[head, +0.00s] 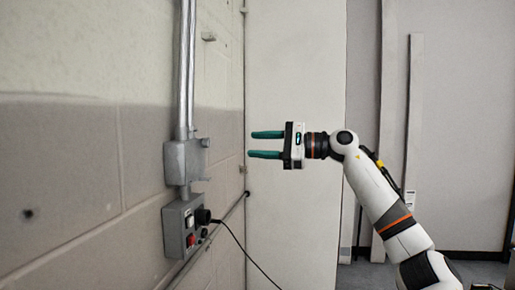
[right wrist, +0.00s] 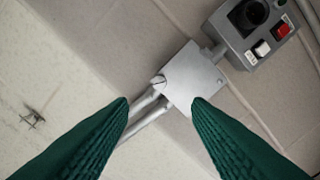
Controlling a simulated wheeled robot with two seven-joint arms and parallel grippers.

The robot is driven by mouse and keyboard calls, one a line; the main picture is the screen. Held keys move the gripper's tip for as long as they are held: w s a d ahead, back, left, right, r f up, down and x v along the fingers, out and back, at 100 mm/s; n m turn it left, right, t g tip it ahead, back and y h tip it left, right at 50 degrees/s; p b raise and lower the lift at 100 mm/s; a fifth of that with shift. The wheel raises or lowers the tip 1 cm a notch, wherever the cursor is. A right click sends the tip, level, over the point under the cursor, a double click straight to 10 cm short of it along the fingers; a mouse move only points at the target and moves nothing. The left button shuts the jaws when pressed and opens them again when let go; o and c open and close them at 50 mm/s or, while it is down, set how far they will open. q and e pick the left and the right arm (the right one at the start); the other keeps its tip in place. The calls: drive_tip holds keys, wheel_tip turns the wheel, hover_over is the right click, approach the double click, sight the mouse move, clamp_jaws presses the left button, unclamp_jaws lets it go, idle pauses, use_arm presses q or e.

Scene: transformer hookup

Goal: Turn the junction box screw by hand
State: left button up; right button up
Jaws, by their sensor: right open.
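The junction box (head: 176,163) is a grey metal box on the wall at the left, with conduit running up from it. In the right wrist view its pale cover (right wrist: 192,76) lies beyond my fingertips. A small round screw head (right wrist: 158,81) shows at the cover corner by the conduit, and another small spot shows at the opposite corner. My right gripper (head: 251,144) is open and empty, its teal fingers pointing left at the box, apart from it. In the right wrist view the screw head appears between the two fingertips (right wrist: 161,101). My left gripper is out of view.
A grey control box (head: 178,229) with a red switch, a white switch and a black plug with a cable sits just below the junction box. Two metal conduits (head: 185,65) run up the block wall. The space between my right gripper and the wall looks clear.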

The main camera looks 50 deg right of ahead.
sight(209, 143)
drive_tip(key=w+a+n+p, duration=0.1)
drive_tip(key=w+n+p, duration=0.2)
drive_tip(key=n, duration=0.9)
drive_tip(key=w+a+n+p, duration=0.2)
drive_tip(key=w+n+p, duration=0.1)
drive_tip(key=n+p, duration=0.7)
drive_tip(key=w+a+n+p, duration=0.2)
drive_tip(key=n+p, duration=0.5)
drive_tip(key=n, duration=0.6)
drive_tip(key=shift+w+r+n, duration=0.2)
drive_tip(key=shift+w+n, duration=0.2)
drive_tip(key=shift+w, duration=0.4)
drive_tip(key=shift+w+a+f+p, duration=0.15)
drive_tip(key=shift+w+a+p, duration=0.15)
drive_tip(key=shift+w, duration=0.2)
drive_tip(key=shift+d, duration=0.1)
drive_tip(key=shift+c, duration=0.6)
